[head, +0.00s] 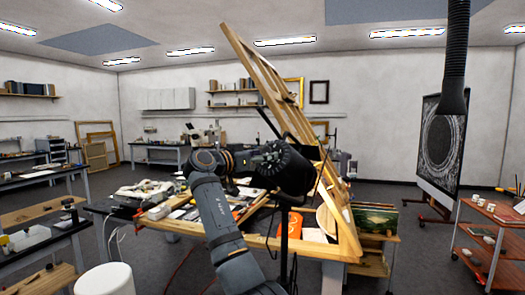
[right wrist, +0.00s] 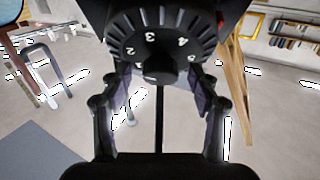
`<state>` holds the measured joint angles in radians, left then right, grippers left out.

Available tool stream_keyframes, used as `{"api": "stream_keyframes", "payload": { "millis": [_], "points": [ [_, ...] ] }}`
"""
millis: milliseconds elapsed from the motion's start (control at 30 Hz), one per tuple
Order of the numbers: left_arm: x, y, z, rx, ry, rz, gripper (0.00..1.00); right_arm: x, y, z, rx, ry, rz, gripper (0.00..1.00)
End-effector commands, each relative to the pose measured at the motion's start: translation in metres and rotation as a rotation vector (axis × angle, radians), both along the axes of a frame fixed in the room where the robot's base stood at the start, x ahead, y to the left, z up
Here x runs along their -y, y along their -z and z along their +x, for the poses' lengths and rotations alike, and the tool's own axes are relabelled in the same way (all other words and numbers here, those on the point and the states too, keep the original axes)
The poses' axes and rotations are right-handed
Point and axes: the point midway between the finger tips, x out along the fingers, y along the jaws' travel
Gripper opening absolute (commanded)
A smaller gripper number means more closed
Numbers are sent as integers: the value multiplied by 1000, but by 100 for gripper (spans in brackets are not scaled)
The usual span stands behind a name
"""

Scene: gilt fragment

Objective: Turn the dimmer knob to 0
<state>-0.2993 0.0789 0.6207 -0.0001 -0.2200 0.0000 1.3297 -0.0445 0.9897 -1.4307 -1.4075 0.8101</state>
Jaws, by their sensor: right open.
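The dimmer knob (right wrist: 157,72) is a small dark knob at the centre of a black dial (right wrist: 128,38) with white numbers. The numbers 2, 3 and 4 can be read on its upper part; the knob's pointer is hard to make out. The dial is on the black lamp head (head: 290,168), on a dark stand in the head view. My right gripper (right wrist: 160,84) is open, with one finger on each side of the knob; contact cannot be told. In the head view the right gripper (head: 250,161) is at the left side of the lamp head. My left gripper is not in view.
A tall wooden easel frame (head: 283,95) leans close behind the lamp. A wooden-edged table (head: 262,241) with tools and papers lies below. A white stool (head: 104,280) stands at front left, a red cart (head: 480,238) at right.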

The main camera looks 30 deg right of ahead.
Motion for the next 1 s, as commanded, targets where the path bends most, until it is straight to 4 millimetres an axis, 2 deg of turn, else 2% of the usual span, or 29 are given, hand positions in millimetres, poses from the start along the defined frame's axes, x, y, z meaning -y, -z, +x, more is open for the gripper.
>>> {"api": "stream_keyframes", "payload": {
  "millis": [267,700,1000],
  "points": [
    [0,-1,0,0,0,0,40,3,1,1,0,0,0,61],
    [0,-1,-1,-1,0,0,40,3,1,1,-1,0,0,7],
    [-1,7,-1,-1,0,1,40,3,3,0,-37,-24,-10,7]
  ]
}}
